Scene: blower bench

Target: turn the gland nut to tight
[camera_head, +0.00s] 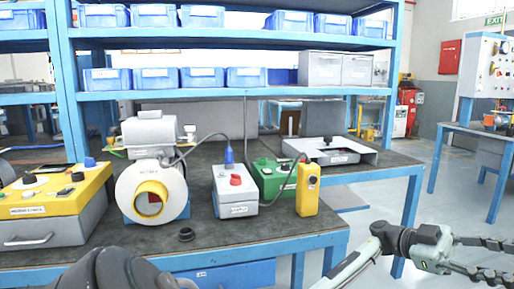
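A blower (151,192) with a round white housing and a yellow outlet ring stands on the dark bench top. A grey cable (205,139) runs from it to a blue fitting (229,157) above the back of a grey switch box (235,193) with a red knob. I cannot tell for sure which part is the gland nut or how tight it is. A small black ring (187,234) lies loose before the blower. My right gripper (508,264) is at the right edge, fingers apart and empty, well away from the bench. My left gripper is out of view.
A yellow box (55,200) stands at the left. A green box (270,177), a yellow handheld unit (307,189) and a grey tray (335,152) stand right of the switch box. Shelves with blue bins (153,78) rise behind. The bench front is mostly clear.

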